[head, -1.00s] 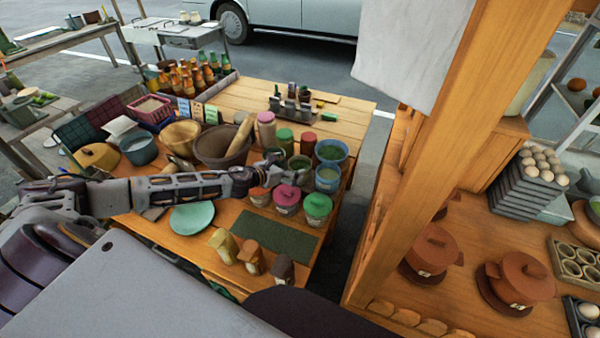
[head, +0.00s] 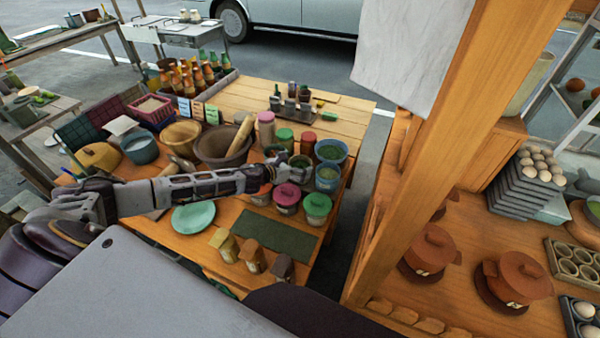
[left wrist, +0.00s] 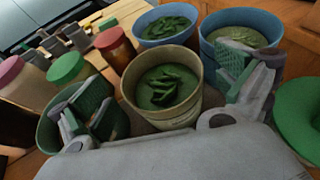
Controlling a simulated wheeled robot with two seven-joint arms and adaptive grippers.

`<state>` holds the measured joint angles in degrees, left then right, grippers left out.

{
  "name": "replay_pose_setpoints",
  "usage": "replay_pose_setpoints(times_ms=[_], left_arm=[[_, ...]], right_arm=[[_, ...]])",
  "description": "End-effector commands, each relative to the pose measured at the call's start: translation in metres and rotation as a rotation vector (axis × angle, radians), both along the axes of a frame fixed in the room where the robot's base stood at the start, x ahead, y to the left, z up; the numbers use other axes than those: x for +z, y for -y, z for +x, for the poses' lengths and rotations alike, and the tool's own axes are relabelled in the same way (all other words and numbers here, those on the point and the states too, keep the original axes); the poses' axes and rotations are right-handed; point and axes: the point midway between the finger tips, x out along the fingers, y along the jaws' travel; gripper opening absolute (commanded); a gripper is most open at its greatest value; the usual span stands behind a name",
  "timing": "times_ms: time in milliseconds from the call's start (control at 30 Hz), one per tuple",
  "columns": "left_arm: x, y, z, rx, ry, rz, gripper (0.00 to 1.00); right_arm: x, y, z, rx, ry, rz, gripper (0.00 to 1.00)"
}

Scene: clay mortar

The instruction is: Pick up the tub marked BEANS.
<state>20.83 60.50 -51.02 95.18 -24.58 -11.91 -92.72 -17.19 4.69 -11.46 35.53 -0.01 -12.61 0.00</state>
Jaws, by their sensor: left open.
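Several tubs of green stuff stand at the right end of the wooden stall table. An olive-beige tub (left wrist: 150,113) with green pods is in the middle of the left wrist view, between the open fingers of my left gripper (left wrist: 163,86). I cannot read a BEANS mark on any tub. A blue tub (left wrist: 167,42) with green pods stands behind it, and another blue-rimmed tub (left wrist: 262,22) is partly behind the right finger. A darker green tub (left wrist: 48,132) is partly behind the left finger. In the head view my left gripper (head: 291,165) is over this group. My right gripper is not in view.
Lidded jars, pink (head: 287,194) and green (head: 317,205), stand close in front of the gripper. A mortar bowl (head: 212,150) with a pestle is to the left. A wooden post (head: 410,170) rises to the right. A dark green mat (head: 262,234) is clear.

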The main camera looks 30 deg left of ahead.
Motion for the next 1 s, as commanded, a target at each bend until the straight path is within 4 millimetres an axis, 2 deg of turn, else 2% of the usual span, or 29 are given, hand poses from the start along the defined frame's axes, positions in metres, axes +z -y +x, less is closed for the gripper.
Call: replay_pose_setpoints(times_ms=[167, 733, 1000], left_arm=[[0.0001, -0.0002, -0.0001, 0.000, 0.000, 0.000, 0.99], [0.0001, -0.0001, -0.0001, 0.000, 0.000, 0.001, 0.26], [0.0020, -0.0002, 0.0006, 0.001, 0.002, 0.001, 0.26]], right_arm=[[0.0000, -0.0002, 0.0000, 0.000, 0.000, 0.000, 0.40], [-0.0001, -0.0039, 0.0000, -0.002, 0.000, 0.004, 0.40], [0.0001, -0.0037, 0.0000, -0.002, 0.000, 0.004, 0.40]])
